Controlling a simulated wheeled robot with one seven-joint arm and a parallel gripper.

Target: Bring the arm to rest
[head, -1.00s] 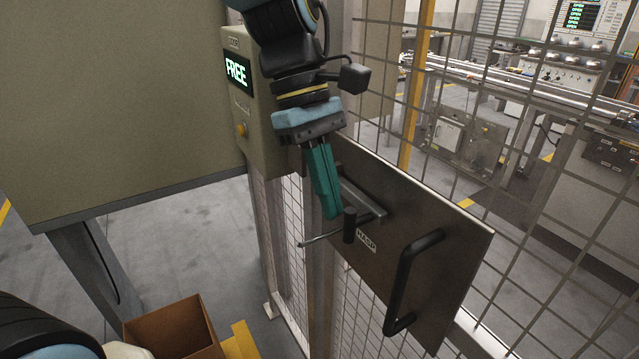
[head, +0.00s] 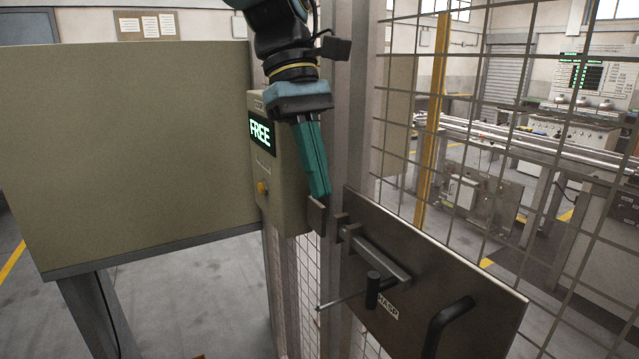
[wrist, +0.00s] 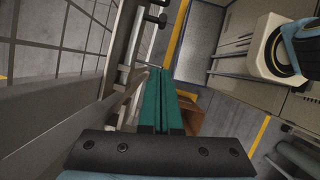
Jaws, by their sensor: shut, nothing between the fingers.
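My gripper (head: 318,192) hangs from my arm in the upper middle of the head view, its teal fingers pointing down and shut with nothing between them. The fingertips are above the hasp plate (head: 470,290), next to a small brown block on the post. In the wrist view, my gripper (wrist: 158,75) shows as two teal fingers side by side, touching. The hasp plate carries a slide bar (head: 375,255), a black knob (head: 372,290) and a black handle (head: 445,325). Whether the fingertips touch the block cannot be told.
A beige box with a display reading FREE (head: 260,133) stands just left of my gripper. A large beige panel (head: 130,160) fills the left. Mesh fence (head: 450,180) runs along the right. A brown open box (wrist: 192,118) is on the floor in the wrist view.

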